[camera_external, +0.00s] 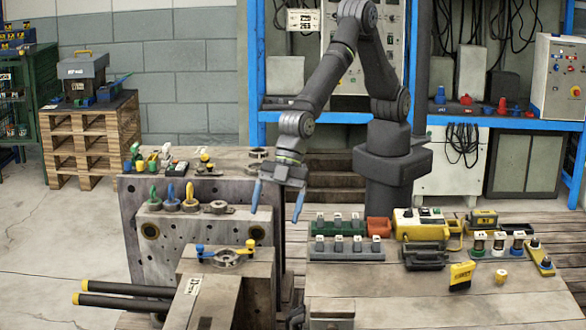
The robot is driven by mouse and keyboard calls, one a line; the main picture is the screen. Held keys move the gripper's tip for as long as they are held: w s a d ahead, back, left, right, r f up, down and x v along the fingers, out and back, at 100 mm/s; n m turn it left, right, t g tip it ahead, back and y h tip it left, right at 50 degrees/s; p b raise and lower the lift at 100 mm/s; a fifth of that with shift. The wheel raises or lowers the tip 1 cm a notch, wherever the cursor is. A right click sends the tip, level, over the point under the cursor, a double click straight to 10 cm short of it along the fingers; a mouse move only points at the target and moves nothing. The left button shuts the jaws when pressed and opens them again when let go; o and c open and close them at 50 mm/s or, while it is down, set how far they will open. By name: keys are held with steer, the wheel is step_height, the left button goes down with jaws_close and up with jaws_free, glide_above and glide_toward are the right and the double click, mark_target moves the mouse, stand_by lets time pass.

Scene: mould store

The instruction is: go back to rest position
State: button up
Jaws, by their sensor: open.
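My gripper (277,202) hangs from my dark arm with its two blue fingers pointing down. The fingers are spread apart and nothing is between them. It is in the air in front of my base, near the right end of the grey mould block (190,255). The mould block carries green, blue and yellow eye-bolt pieces along its upper step. A round metal ring piece with blue and yellow clamps (226,257) sits on the lower front block.
On the right bench are a green rack (340,228), a grey rack (346,254), an orange box (379,227), a yellow case (421,224) and several small yellow and black items. A blue-framed rack (252,75) stands behind. A pallet stack (90,138) stands at the left.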

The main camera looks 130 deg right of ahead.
steer(key=w+d+m, duration=0.1)
steer(key=w+d, duration=0.2)
steer(key=d, duration=0.6)
steer(key=w+d+m+h, duration=0.1)
steer(key=w+d+m, duration=0.1)
steer(key=d, duration=0.7)
steer(key=shift+w+f+h, duration=0.15)
steer(key=shift+w+h, duration=0.15)
steer(key=shift+w, duration=0.1)
steer(key=s+a+n+y, duration=0.1)
steer(key=s+a, duration=0.2)
steer(key=a, duration=0.7)
steer(key=s+a+n+y, duration=0.1)
steer(key=s+a+n, duration=0.1)
steer(key=a, duration=0.8)
steer(key=shift+s, duration=0.9)
